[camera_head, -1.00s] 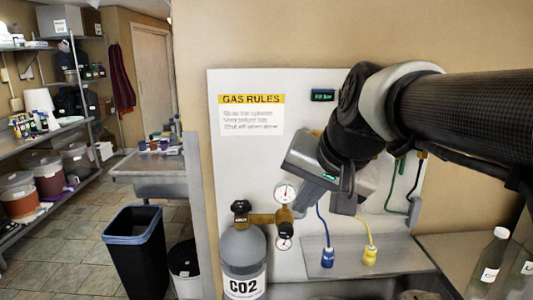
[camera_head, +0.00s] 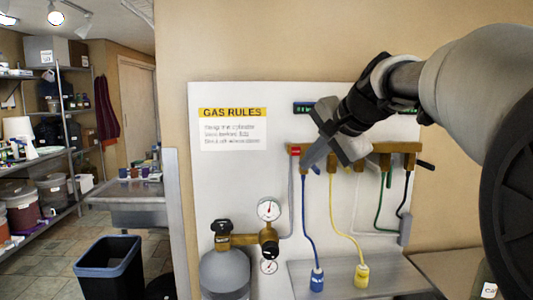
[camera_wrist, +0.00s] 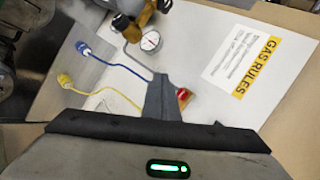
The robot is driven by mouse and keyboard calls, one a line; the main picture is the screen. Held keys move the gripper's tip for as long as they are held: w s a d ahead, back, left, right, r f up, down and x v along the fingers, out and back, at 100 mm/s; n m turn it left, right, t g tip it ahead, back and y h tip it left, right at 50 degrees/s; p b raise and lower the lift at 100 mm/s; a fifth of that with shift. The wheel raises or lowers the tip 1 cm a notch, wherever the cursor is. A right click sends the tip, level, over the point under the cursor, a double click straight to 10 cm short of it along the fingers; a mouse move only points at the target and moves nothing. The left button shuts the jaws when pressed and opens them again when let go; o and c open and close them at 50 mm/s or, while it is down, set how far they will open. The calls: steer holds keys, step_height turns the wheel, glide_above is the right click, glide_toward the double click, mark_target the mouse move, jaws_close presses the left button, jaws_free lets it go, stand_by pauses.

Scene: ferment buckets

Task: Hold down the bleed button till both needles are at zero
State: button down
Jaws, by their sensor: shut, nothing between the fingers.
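The red bleed button (camera_head: 294,151) is at the left end of the brass manifold (camera_head: 350,147) on the white panel. It also shows in the wrist view (camera_wrist: 183,94), just beside my fingertips. My gripper (camera_head: 307,167) is shut and empty, its tips just right of and below the button in the head view. I cannot tell whether they touch it. The upper gauge (camera_head: 269,209) and lower gauge (camera_head: 269,266) sit on the brass regulator by the CO2 cylinder (camera_head: 225,275). Both needles are too small to read surely. The wrist view shows one gauge (camera_wrist: 151,41).
Blue (camera_head: 308,235) and yellow (camera_head: 345,230) hoses hang from the manifold to a grey ledge (camera_head: 335,270). Green and black hoses hang at its right. The gas rules sign (camera_head: 233,130) is left of the button. A dark bin (camera_head: 110,268) stands at lower left.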

mark_target(295, 151)
steer(key=w+p, duration=0.5)
steer(key=w, duration=0.3)
steer(key=shift+w, duration=0.4)
stand_by(1.7)
steer(key=shift+w+p, duration=0.45)
steer(key=shift+p, duration=0.1)
steer(key=shift+w+p, duration=0.5)
steer(key=shift+w, duration=0.05)
stand_by(0.6)
steer(key=shift+s, duration=0.1)
stand_by(1.0)
steer(key=shift+s+b, duration=0.7)
steer(key=shift+s, duration=0.2)
